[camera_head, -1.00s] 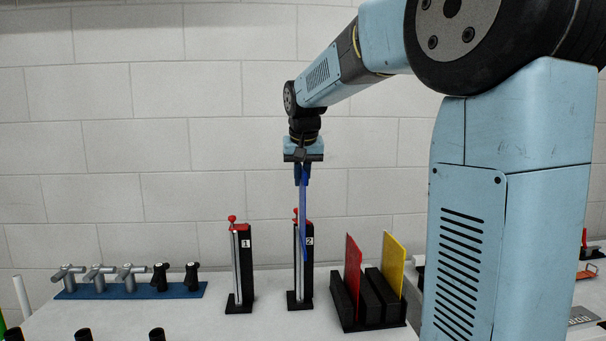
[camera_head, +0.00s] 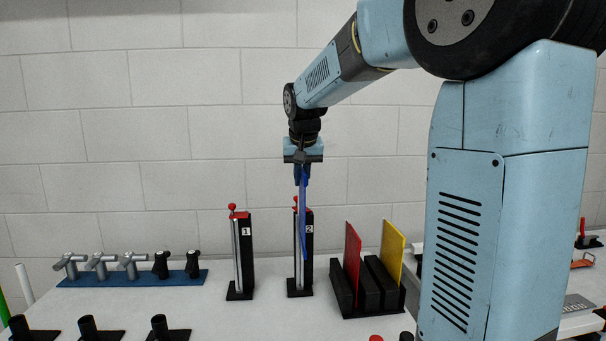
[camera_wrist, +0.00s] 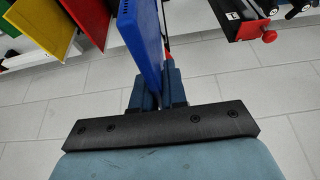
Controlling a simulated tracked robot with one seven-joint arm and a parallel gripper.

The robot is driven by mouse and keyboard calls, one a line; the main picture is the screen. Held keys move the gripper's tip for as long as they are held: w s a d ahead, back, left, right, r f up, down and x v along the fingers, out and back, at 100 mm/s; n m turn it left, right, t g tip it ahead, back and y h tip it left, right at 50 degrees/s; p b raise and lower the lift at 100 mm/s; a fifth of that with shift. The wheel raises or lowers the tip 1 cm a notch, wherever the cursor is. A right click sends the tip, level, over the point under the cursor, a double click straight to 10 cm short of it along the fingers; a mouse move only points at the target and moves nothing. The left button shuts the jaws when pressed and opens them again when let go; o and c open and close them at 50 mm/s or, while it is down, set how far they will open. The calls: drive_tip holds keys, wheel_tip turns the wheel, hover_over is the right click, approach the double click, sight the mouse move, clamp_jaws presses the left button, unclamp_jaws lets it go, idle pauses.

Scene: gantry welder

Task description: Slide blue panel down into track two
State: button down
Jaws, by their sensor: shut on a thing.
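My gripper (camera_head: 301,176) is shut on the blue panel (camera_head: 304,218), which hangs upright and edge-on below it. In the wrist view the blue panel (camera_wrist: 141,38) extends out from between the fingers. Track two (camera_head: 308,250) is a black upright post with a pale channel, a red knob on top and a "2" label. The panel's lower part overlaps track two in the head view. I cannot tell whether its lower edge is inside the channel. In the wrist view the panel hides most of track two.
Track one (camera_head: 244,255) stands to the left. A black rack (camera_head: 368,290) on the right holds a red panel (camera_head: 352,255) and a yellow panel (camera_head: 392,250). Several taps stand on a blue base (camera_head: 130,279) at the far left. Black posts line the front edge.

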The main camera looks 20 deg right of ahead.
sight(304, 203)
drive_tip(key=shift+f, duration=8.95)
drive_tip(key=c, duration=1.1)
unclamp_jaws()
drive_tip(key=v, duration=1.3)
drive_tip(key=shift+r, duration=0.1)
drive_tip(key=s+d+f+n+t, duration=0.1)
drive_tip(key=s+n, duration=0.1)
drive_tip(key=s, duration=2.4)
drive_tip(key=shift+y, duration=0.4)
